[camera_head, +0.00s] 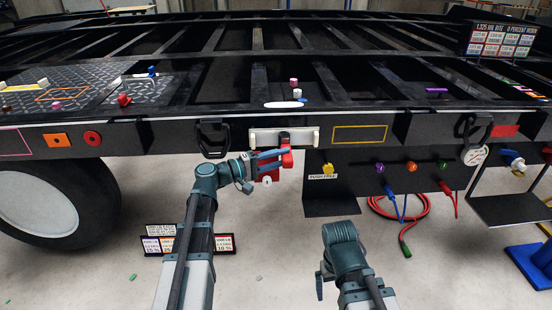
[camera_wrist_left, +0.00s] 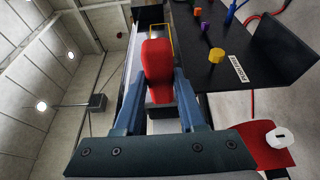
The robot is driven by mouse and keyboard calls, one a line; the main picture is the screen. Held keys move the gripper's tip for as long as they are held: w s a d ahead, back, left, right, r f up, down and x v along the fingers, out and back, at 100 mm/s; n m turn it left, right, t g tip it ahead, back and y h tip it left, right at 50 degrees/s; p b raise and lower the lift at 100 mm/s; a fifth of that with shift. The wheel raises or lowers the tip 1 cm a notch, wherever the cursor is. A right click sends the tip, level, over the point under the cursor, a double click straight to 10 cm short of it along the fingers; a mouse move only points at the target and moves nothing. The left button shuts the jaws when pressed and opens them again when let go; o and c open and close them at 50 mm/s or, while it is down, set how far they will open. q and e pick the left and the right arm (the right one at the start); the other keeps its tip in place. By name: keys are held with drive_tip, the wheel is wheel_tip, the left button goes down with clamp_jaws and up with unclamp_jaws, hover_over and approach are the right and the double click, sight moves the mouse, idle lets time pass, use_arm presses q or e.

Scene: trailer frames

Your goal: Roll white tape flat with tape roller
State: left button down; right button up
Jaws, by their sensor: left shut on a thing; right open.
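The white tape (camera_head: 305,138) is a wide strip on the dark side rail of the trailer, near the middle of the head view. My left gripper (camera_head: 283,154) is shut on the red handle of the tape roller (camera_head: 287,159). The red handle (camera_wrist_left: 157,62) shows between the blue fingers in the left wrist view. A dark roller part (camera_head: 284,136) overlaps the tape's middle in the head view; I cannot tell whether it presses on it. My right gripper (camera_head: 321,282) is open and empty, low in front of the trailer, away from the tape.
A yellow-outlined rectangle (camera_head: 360,134) lies right of the tape, and a black hook ring (camera_head: 212,137) left of it. Below right is a black panel (camera_head: 345,187) with coloured knobs. A wheel (camera_head: 55,200) stands at left.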

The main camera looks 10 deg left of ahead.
use_arm(q)
drive_tip(key=shift+w+d, duration=0.25)
drive_tip(key=shift+d, duration=1.1)
drive_tip(key=shift+w+d, duration=0.2)
drive_tip(key=shift+d, duration=0.3)
drive_tip(key=shift+w+d, duration=0.2)
drive_tip(key=shift+d, duration=0.25)
drive_tip(key=shift+s+x, duration=0.2)
drive_tip(key=shift+x, duration=0.9)
drive_tip(key=shift+d, duration=0.1)
